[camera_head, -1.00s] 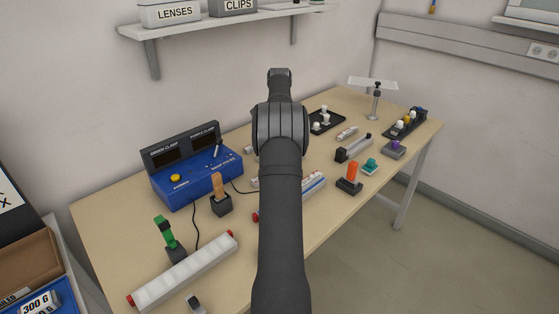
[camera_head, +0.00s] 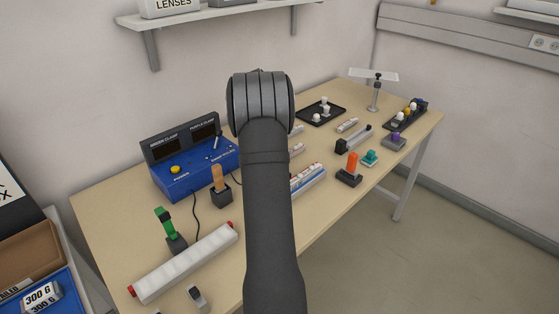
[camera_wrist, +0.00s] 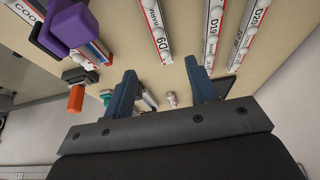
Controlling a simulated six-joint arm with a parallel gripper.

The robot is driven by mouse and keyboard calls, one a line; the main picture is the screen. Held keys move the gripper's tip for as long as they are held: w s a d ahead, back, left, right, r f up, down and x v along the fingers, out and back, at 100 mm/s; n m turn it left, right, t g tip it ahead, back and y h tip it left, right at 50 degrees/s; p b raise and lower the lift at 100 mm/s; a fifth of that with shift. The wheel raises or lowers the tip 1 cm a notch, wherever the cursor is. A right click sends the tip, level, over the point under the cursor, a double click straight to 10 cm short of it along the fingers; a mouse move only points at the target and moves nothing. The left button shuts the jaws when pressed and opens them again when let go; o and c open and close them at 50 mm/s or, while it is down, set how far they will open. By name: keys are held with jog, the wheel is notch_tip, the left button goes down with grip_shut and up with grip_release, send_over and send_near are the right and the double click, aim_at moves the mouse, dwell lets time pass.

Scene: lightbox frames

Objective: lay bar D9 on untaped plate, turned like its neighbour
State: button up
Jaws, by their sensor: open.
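In the wrist view my gripper (camera_wrist: 163,88) is open, with two blue jaws apart and nothing between them. Bar D9 (camera_wrist: 148,22), a white bar with red edges, lies beyond the jaws. Bars D19 (camera_wrist: 213,30) and D20 (camera_wrist: 252,30) lie to its right, turned much the same way. A longer strip with red and blue edges (camera_wrist: 98,50) lies at the left, partly behind a purple block (camera_wrist: 66,30). In the head view my arm hides my gripper, and the bar labels are too small to read. I cannot tell which plate is untaped.
In the head view a blue console (camera_head: 195,165), a green clamp (camera_head: 167,228) and a long white box with red ends (camera_head: 185,265) stand on the left. An orange-handled tool (camera_head: 350,168), a teal piece (camera_head: 369,158) and a black tray (camera_head: 335,115) are on the right.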

jog(key=x, duration=1.3)
jog(key=shift+d+f, duration=0.1)
jog(key=shift+f, duration=0.25)
grip_shut()
